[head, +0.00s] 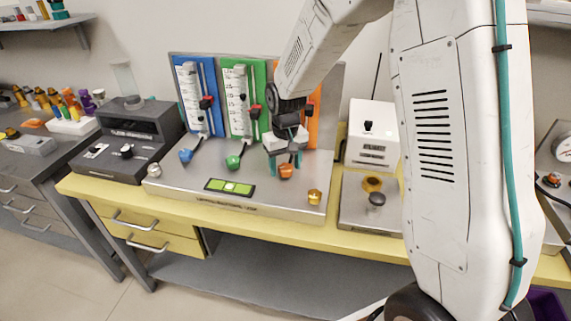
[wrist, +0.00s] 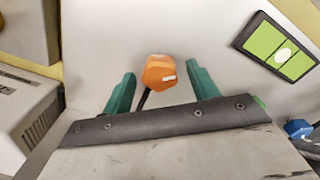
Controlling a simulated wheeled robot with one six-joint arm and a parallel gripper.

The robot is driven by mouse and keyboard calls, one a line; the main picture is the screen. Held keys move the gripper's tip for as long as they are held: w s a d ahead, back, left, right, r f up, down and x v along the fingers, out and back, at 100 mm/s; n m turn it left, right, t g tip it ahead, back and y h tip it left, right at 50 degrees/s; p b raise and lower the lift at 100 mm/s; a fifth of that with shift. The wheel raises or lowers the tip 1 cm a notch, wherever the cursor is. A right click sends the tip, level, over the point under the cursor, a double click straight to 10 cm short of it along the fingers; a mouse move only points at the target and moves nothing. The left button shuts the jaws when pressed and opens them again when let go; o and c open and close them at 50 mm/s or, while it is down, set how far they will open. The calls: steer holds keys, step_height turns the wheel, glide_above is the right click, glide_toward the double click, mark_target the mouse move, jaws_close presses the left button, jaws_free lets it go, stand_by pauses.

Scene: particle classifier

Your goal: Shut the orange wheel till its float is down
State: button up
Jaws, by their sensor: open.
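The orange wheel (head: 286,171) is a small orange knob on the grey metal panel (head: 170,182), below the orange flow column (head: 313,112). My arm hides much of that column, and I cannot make out its float.
A blue wheel (head: 186,155) and a green wheel (head: 233,162) sit to the left. A green level (head: 230,187) and a brass knob (head: 314,197) lie nearer the front edge. A white box (head: 372,135) stands to the right.

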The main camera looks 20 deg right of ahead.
steer(key=c, duration=1)
steer(key=shift+m, duration=0.3)
